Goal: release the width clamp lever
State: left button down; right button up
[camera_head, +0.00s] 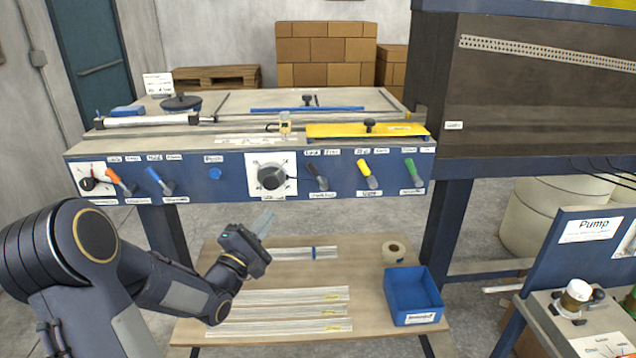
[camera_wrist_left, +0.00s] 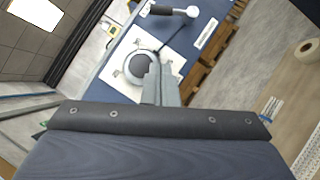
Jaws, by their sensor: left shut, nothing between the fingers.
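A blue front panel (camera_head: 235,185) carries several small levers, with labels too small to read, so I cannot tell which is the width clamp lever. From left to right are an orange lever (camera_head: 117,180), a blue lever (camera_head: 157,179), a black lever (camera_head: 317,177), a yellow lever (camera_head: 368,174) and a green lever (camera_head: 412,171). My left gripper (camera_head: 265,222) is shut and empty, below and in front of the panel's round dial (camera_head: 271,177). In the left wrist view, its fingers (camera_wrist_left: 160,84) overlap the dial's edge, and a dark-handled lever (camera_wrist_left: 163,10) lies beyond. My right gripper is out of view.
A yellow plate (camera_head: 350,131) lies on the machine top. Below, a lower shelf (camera_head: 262,265) holds clear strips, a tape roll (camera_head: 396,252) and a blue bin (camera_head: 411,295). A pump panel (camera_head: 590,245) stands at right. Open air lies between gripper and panel.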

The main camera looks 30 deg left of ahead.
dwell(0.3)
pick_arm(q)
jog(key=p, duration=0.2)
send_near(316, 172)
jog(key=w+a, duration=0.4)
jog(key=a, duration=0.1)
jog(key=shift+w+d+r+p, duration=0.35)
jog(key=shift+w+d, duration=0.2)
jog(key=shift+d, duration=0.1)
jog(key=shift+w+d+r+p, duration=0.2)
jog(key=shift+w+d+r, duration=0.2)
jog(key=shift+w+d, duration=0.2)
